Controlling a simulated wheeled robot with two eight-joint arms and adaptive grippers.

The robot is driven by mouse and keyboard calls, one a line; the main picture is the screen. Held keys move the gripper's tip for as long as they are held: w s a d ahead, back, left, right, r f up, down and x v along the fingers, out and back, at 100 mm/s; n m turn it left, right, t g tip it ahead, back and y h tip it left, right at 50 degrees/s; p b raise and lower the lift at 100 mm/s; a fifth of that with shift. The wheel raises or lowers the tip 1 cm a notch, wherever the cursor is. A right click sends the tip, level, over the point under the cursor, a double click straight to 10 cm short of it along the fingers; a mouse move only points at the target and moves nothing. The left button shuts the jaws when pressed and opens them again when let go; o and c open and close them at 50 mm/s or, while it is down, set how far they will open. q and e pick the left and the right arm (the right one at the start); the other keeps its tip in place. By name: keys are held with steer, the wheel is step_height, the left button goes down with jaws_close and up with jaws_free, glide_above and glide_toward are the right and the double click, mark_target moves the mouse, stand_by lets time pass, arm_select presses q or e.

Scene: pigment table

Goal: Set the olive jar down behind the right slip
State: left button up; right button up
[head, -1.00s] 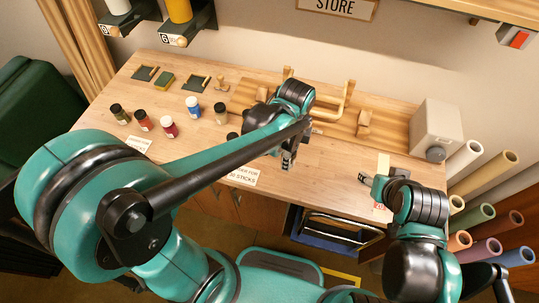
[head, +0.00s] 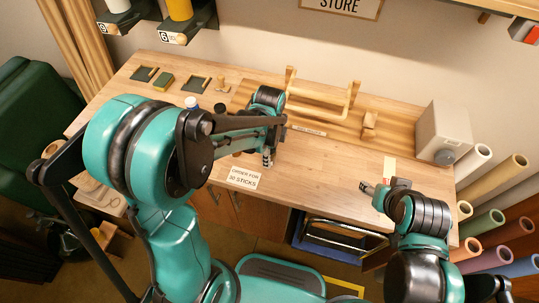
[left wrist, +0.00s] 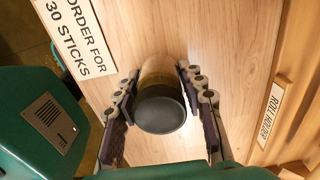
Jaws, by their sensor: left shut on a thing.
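My left gripper (left wrist: 160,104) is shut on the olive jar (left wrist: 158,72), which has a dark round lid facing the wrist camera. In the head view the left gripper (head: 267,157) is over the middle of the table, and the jar is mostly hidden by my arm. The right slip (head: 244,178) lies near the front edge and reads "ORDER FOR 30 STICKS". In the left wrist view the slip (left wrist: 75,38) is apart from the jar. The jar is on its back side and toward its right end. I cannot tell whether the jar touches the table. My right gripper (head: 367,187) is above the right front.
A wooden roll holder (head: 318,100) stands at the back. A white box (head: 440,130) is at the right end. The table between the grippers is clear.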

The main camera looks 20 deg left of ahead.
arm_select(q)
steer(key=shift+f, duration=0.1)
steer(key=o, duration=1.2)
steer(key=shift+o, duration=0.2)
